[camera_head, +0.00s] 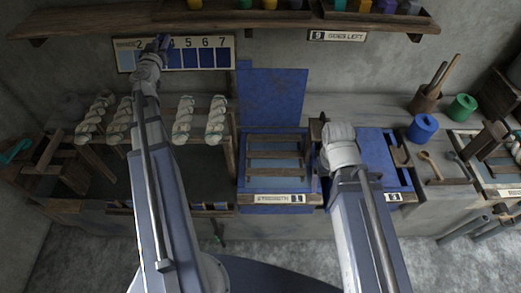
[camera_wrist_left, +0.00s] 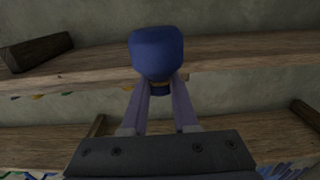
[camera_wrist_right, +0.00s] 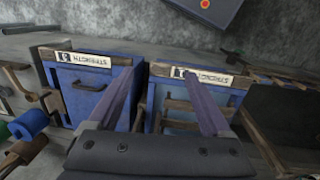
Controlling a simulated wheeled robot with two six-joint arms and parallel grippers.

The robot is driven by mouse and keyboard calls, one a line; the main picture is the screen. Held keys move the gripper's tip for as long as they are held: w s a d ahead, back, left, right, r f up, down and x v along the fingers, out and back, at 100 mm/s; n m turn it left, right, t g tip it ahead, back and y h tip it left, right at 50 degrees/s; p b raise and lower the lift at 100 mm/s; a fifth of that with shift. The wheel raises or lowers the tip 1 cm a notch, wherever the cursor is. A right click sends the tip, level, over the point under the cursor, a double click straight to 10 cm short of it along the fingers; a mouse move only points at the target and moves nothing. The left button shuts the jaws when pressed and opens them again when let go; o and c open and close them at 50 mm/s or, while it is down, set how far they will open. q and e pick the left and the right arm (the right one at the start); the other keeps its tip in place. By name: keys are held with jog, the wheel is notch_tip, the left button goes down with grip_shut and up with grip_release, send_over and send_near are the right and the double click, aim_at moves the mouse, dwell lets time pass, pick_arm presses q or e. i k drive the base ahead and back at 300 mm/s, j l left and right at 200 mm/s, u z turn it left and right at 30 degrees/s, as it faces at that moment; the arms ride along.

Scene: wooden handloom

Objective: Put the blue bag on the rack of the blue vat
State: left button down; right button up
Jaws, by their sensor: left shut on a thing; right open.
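My left gripper (camera_wrist_left: 159,88) is shut on a blue bag (camera_wrist_left: 157,52), which bulges above its fingertips in the left wrist view. In the head view this gripper (camera_head: 162,44) is raised in front of the numbered board; the bag is too small there to make out clearly. A blue vat (camera_head: 275,198) with a rack of wooden slats (camera_head: 275,154) across its top stands on the bench, right of and below the left gripper. My right gripper (camera_wrist_right: 160,74) is open and empty above the vats. Its fingers are hidden behind its wrist in the head view.
A second blue vat (camera_wrist_right: 88,100) stands beside the slatted one. White yarn skeins (camera_head: 184,120) hang at the left. A shelf (camera_head: 110,21) with several coloured bags runs along the back wall. Blue (camera_head: 422,128) and green (camera_head: 462,107) spools stand at the right.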

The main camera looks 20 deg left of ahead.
aim_at(262, 171)
jog(key=l+u, duration=0.1)
jog(key=u, duration=0.25)
jog(key=l+u, duration=0.15)
jog(key=u, duration=0.15)
jog(key=l+u, duration=0.15)
jog(key=l, duration=0.2)
jog(key=k+l+u, duration=0.15)
jog(key=l, duration=0.2)
jog(key=l+u, duration=0.15)
jog(key=l, duration=0.2)
jog(key=k+l+u, duration=0.15)
jog(key=k+l, duration=0.1)
jog(key=l, duration=0.3)
jog(key=k+l, duration=0.15)
jog(key=l, duration=0.2)
